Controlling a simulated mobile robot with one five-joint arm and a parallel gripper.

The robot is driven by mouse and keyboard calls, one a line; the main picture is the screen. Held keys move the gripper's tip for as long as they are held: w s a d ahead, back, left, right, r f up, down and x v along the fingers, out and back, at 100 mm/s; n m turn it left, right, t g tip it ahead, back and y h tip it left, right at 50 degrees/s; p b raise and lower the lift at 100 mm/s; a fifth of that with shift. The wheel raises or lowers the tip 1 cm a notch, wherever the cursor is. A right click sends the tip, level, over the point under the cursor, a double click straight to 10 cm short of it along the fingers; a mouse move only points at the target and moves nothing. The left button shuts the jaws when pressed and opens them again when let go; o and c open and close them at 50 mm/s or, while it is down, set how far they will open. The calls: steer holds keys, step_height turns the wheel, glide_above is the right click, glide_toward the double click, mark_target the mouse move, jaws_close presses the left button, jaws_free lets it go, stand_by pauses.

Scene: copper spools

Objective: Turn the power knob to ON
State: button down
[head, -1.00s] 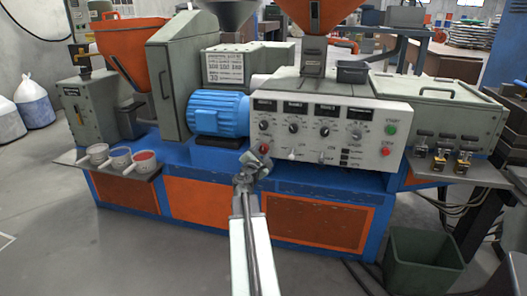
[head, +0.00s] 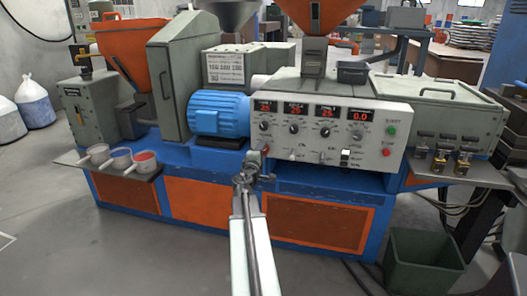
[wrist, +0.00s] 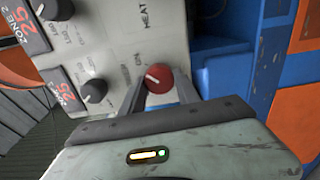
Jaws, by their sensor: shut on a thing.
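The control panel (head: 385,115) is on the front of the blue and orange machine. Its displays glow red, three reading 25 and one 0.0. My gripper (wrist: 160,88) is shut on this red knob, one finger on each side. In the head view my gripper (head: 254,158) is at that corner and largely covers the knob.
Black dials (wrist: 94,91) sit beside the knob, with a HEAT label near it. A blue motor (head: 217,112) is left of the panel. A shelf with small pots (head: 100,154) is at the left, and a green bin (head: 422,262) stands at the right. The front floor is clear.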

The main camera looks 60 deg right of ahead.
steer(key=shift+w+a, duration=0.15)
steer(key=shift+w, duration=0.1)
stand_by(0.3)
steer(key=c, duration=0.9)
jaws_free()
steer(key=shift+s, duration=0.1)
steer(key=v, duration=0.7)
steer(key=shift+s+a, duration=0.2)
steer(key=shift+a, duration=0.1)
